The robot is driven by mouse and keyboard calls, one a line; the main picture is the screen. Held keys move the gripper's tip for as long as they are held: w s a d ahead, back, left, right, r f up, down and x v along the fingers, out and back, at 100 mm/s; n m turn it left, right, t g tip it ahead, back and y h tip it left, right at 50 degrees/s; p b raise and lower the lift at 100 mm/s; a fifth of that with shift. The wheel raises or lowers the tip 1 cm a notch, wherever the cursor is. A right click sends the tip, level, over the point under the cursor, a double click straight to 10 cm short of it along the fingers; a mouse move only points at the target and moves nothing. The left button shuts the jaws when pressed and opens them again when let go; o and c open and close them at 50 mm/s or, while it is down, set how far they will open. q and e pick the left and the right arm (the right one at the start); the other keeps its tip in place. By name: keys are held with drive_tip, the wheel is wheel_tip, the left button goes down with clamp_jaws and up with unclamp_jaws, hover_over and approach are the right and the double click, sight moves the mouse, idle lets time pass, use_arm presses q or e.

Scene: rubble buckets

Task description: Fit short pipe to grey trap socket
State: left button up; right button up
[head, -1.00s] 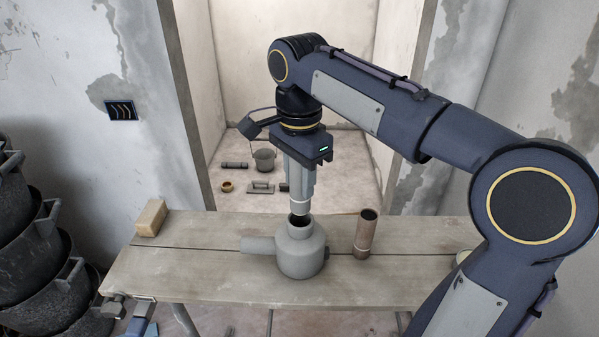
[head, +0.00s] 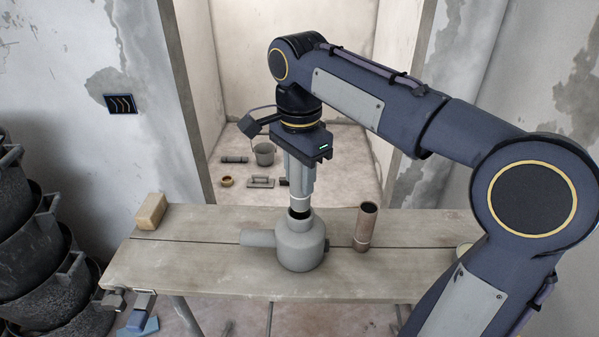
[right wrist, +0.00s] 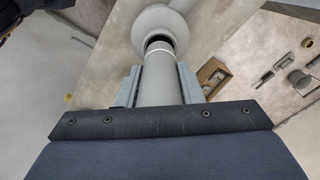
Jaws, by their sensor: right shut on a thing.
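The grey trap (head: 301,250) stands on the plank table, its round socket facing up and a side stub pointing left. My right gripper (head: 300,186) points straight down above it, shut on the short grey pipe (head: 300,204), which has a pale ring near its lower end. The pipe is upright over the socket, its end at the dark opening. In the right wrist view the pipe (right wrist: 161,82) runs between the fingers toward the trap (right wrist: 161,20). I cannot tell whether its tip is inside the socket. My left gripper is out of view.
A brown pipe (head: 366,227) stands right of the trap on the table (head: 200,270). A tan block (head: 150,211) lies at the back left. Stacked black buckets (head: 40,250) stand left of the table. A bucket and tools lie on the floor behind.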

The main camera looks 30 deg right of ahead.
sight(299, 193)
idle(0.4)
drive_tip(key=shift+f, duration=0.2)
drive_tip(key=shift+f+b, duration=0.9)
drive_tip(key=shift+f, duration=0.4)
drive_tip(key=shift+p, duration=0.45)
drive_tip(key=shift+f, duration=0.15)
drive_tip(key=shift+f+b, duration=0.55)
drive_tip(key=shift+f, duration=0.1)
